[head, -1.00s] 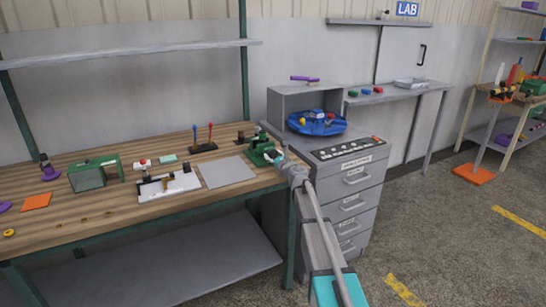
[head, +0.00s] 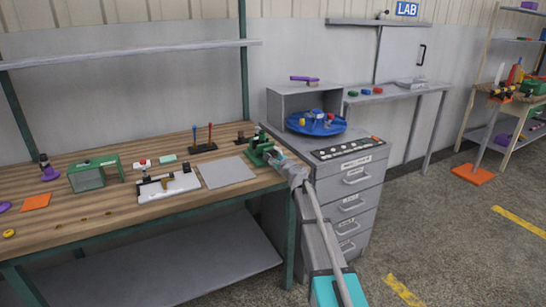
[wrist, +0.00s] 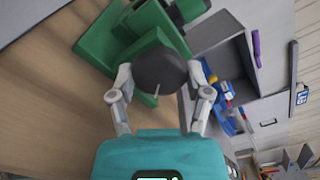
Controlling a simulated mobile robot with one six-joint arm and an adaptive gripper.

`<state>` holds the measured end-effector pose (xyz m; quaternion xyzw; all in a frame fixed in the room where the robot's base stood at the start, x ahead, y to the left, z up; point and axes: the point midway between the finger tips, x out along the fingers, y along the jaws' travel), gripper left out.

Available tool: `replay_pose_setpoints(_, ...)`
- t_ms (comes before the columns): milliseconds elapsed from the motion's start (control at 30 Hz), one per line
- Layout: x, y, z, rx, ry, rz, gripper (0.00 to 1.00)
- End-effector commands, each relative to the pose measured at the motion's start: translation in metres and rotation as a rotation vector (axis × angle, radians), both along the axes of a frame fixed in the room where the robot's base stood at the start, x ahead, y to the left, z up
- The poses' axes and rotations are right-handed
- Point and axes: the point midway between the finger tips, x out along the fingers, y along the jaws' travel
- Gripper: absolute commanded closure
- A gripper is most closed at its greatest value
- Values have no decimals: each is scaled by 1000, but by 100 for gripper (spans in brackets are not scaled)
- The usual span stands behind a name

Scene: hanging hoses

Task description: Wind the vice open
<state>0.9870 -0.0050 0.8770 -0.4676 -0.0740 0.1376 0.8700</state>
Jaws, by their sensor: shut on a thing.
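The green vice (head: 258,150) stands at the right front corner of the wooden workbench. In the wrist view its green body (wrist: 125,40) fills the upper left and middle. A dark round knob with a thin pale line (wrist: 158,66) faces the wrist camera at the vice's near end. My gripper (wrist: 161,84) has one finger on each side of this knob and is shut on it. In the head view my gripper (head: 276,158) is at the vice's right side, and the arm hides the knob there.
A grey mat (head: 227,172) and a white tray (head: 168,187) lie left of the vice on the bench.

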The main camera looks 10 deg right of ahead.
Motion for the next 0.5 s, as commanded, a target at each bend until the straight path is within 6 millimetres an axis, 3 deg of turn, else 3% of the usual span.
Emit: replay_pose_setpoints(500,1,1,1,-467,-153,2,84)
